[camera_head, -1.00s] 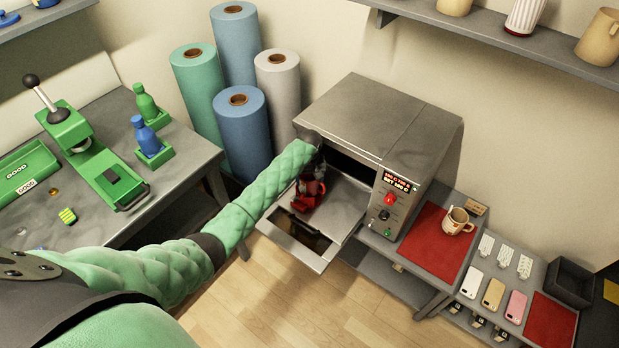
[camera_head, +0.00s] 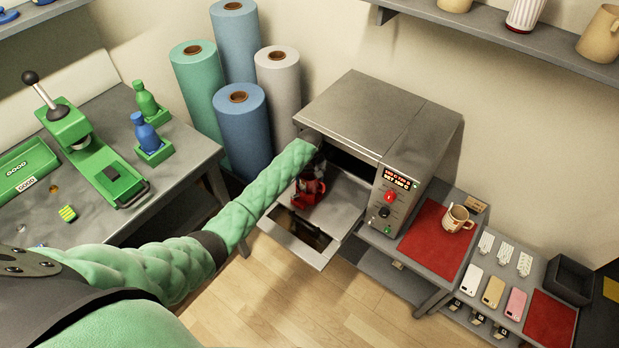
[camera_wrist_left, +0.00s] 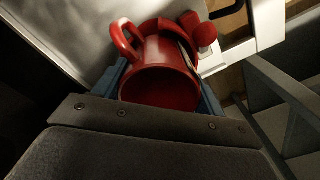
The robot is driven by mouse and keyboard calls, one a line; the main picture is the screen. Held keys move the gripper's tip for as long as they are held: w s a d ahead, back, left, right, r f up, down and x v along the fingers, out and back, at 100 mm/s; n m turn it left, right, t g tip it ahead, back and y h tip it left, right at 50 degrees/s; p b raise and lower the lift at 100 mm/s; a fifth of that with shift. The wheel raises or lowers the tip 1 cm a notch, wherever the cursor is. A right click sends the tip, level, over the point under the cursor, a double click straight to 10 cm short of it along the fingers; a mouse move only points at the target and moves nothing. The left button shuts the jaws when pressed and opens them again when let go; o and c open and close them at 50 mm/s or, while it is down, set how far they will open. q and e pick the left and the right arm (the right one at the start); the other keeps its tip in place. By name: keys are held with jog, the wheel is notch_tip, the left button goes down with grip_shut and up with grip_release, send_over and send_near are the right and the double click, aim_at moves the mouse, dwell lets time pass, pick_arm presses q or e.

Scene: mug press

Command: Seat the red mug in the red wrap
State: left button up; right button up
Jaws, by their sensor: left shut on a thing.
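The red mug (camera_wrist_left: 160,82) is held in my left gripper (camera_wrist_left: 165,105), whose bluish fingers lie on either side of it in the left wrist view. Its handle (camera_wrist_left: 126,40) points up and left there. The red wrap (camera_wrist_left: 204,32), with rounded red ends, shows just beyond the mug and partly behind it. In the head view, the mug (camera_head: 312,186) and the wrap (camera_head: 303,198) overlap over the tray (camera_head: 338,205) at the open oven's mouth. My forearm hides much of the gripper (camera_head: 314,170). I cannot tell whether the mug is fully inside the wrap.
The grey oven (camera_head: 375,115) has its door (camera_head: 295,238) folded down in front and its control panel (camera_head: 393,195) at right. Tall rolls (camera_head: 240,130) stand left of the oven. Floor in front is clear.

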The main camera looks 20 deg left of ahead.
pick_arm(q)
jog(key=shift+r, duration=0.1)
pick_arm(e)
jog(key=shift+r, duration=0.4)
pick_arm(q)
jog(key=o, duration=1.3)
pick_arm(e)
jog(key=shift+f, duration=0.2)
notch_tip(320, 180, down, 5)
jog(key=s+d, duration=0.1)
pick_arm(q)
notch_tip(320, 180, up, 8)
jog(key=b, duration=0.1)
jog(key=shift+b, duration=0.3)
pick_arm(e)
jog(key=shift+w+a+r, duration=0.2)
jog(key=shift+r, duration=0.45)
jog(key=shift+w+a+r, duration=0.15)
jog(key=shift+a+r, duration=0.05)
jog(key=shift+r, duration=0.5)
jog(key=shift+w+a+r, duration=0.2)
jog(key=shift+r, duration=0.45)
pick_arm(q)
jog(key=shift+f, duration=0.2)
